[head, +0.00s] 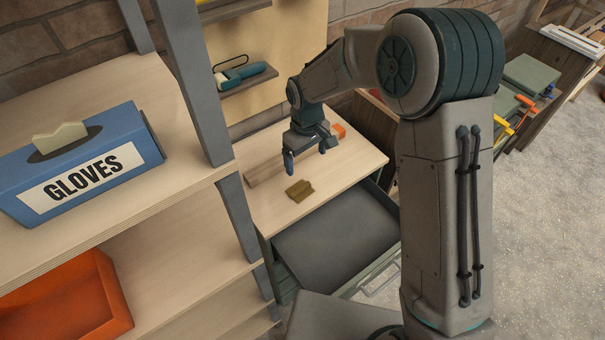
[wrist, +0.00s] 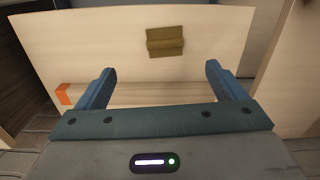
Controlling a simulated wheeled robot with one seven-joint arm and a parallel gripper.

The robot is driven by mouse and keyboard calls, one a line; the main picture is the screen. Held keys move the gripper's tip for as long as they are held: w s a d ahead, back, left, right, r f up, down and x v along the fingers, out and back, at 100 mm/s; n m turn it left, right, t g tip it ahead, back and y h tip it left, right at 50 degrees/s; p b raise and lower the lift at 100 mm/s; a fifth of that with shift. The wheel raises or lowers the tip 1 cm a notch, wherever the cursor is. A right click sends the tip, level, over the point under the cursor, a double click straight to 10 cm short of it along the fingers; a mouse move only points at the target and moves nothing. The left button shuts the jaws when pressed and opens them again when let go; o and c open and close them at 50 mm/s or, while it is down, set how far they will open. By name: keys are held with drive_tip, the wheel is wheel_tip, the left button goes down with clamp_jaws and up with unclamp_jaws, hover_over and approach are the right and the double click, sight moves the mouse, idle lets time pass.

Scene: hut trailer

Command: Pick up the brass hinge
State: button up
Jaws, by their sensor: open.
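The brass hinge (head: 299,190) lies flat on the light wooden top of a small cabinet in the head view. It is a dull olive-gold piece with a raised barrel across it. In the wrist view the hinge (wrist: 165,42) lies beyond the fingertips, a little right of the middle between them. My gripper (head: 306,163) is open and empty above the cabinet top, behind the hinge in the head view. Its two blue fingers also show in the wrist view (wrist: 160,78). Nothing hides the hinge.
An open drawer (head: 335,240) juts out below. A shelf on the left holds a blue glove box (head: 80,165); an orange bin (head: 65,300) sits lower.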

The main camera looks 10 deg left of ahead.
drive_tip(key=b, duration=0.4)
hover_over(300, 188)
drive_tip(key=f, duration=0.8)
drive_tip(key=shift+s+d+f, duration=0.2)
drive_tip(key=shift+d+f, duration=0.05)
drive_tip(key=shift+d, duration=0.1)
drive_tip(key=f, duration=0.2)
drive_tip(key=f+b, duration=0.1)
drive_tip(key=f, duration=0.1)
drive_tip(key=f+b, duration=0.1)
drive_tip(key=f, duration=0.1)
drive_tip(key=shift+w+a, duration=0.2)
drive_tip(key=shift+a, duration=0.15)
drive_tip(key=shift+r, duration=0.15)
drive_tip(key=c, duration=1.1)
